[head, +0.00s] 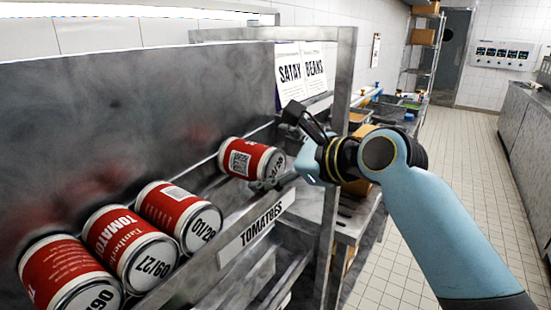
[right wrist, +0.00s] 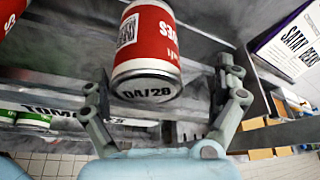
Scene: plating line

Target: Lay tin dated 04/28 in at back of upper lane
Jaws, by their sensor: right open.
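The tin dated 04/28 (head: 248,158) is red and white and lies on its side at the right end of the upper lane (head: 205,185), apart from the other tins. Its dated end faces my right gripper (head: 281,150). My left gripper is not in view.
A "TOMATOES" label (head: 255,225) is on the lane's front rail. A metal upright (head: 335,150) stands beside my right gripper. A tall grey panel (head: 130,120) backs the lane. The tiled floor on the right is clear.

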